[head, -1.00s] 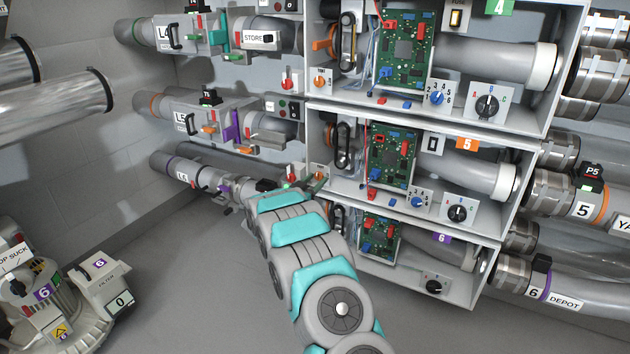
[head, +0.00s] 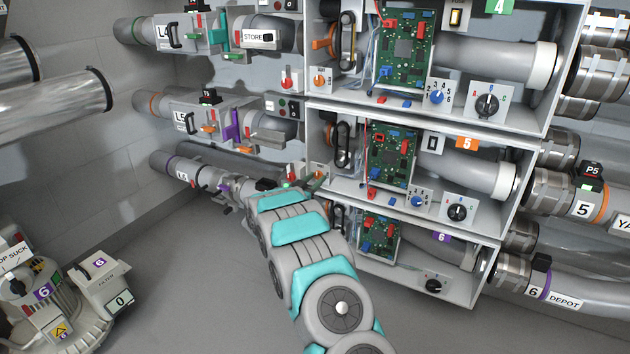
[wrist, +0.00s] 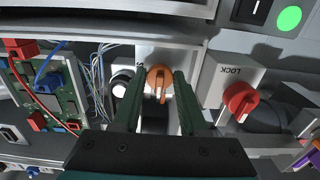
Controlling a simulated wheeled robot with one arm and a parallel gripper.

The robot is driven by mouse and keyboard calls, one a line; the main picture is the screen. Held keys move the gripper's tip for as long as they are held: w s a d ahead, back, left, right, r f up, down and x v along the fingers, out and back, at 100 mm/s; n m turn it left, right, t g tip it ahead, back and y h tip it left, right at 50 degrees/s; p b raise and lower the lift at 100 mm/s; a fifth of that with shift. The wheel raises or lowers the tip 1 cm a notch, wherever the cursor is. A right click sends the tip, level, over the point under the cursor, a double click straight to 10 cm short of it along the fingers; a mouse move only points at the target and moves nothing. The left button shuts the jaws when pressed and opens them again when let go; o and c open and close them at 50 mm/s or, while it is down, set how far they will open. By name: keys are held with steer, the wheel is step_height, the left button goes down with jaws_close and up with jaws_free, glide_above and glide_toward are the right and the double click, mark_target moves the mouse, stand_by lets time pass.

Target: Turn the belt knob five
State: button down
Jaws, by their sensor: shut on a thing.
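The orange belt knob (wrist: 160,80) sits on a pale plate in the wrist view, its pointer ridge standing nearly upright in the picture. My gripper (wrist: 158,88) has one dark green finger on each side of the knob and is shut on it. In the head view my arm reaches to the left end of the unit with the orange 5 label (head: 467,143). There the knob is small and mostly hidden near my fingers. The lettering on its plate is largely covered in the wrist view.
A red LOCK knob (wrist: 240,98) is close on the right in the wrist view. A circuit board (wrist: 52,92) with wires stands at the left. A green light (wrist: 289,18) is at the upper right. The floor (head: 200,290) left of my arm is clear.

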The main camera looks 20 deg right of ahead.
steer(key=shift+m, duration=0.3)
steer(key=m+b, duration=0.4)
steer(key=b, duration=0.1)
steer(key=shift+f, duration=0.3)
steer(key=m+b, duration=0.4)
steer(key=b, duration=0.1)
steer(key=shift+m, duration=0.4)
steer(key=m+b, duration=0.4)
steer(key=b, duration=0.1)
steer(key=shift+w+a+r+m, duration=0.1)
steer(key=shift+m, duration=0.2)
steer(key=shift+r+m+b, duration=0.15)
steer(key=shift+m+b, duration=0.45)
steer(key=shift+m, duration=0.35)
steer(key=shift+r+m+b, duration=0.1)
steer(key=shift+m+b, duration=0.45)
steer(key=shift+m, duration=0.4)
steer(key=c, duration=0.7)
jaws_free()
steer(key=shift+c, duration=0.2)
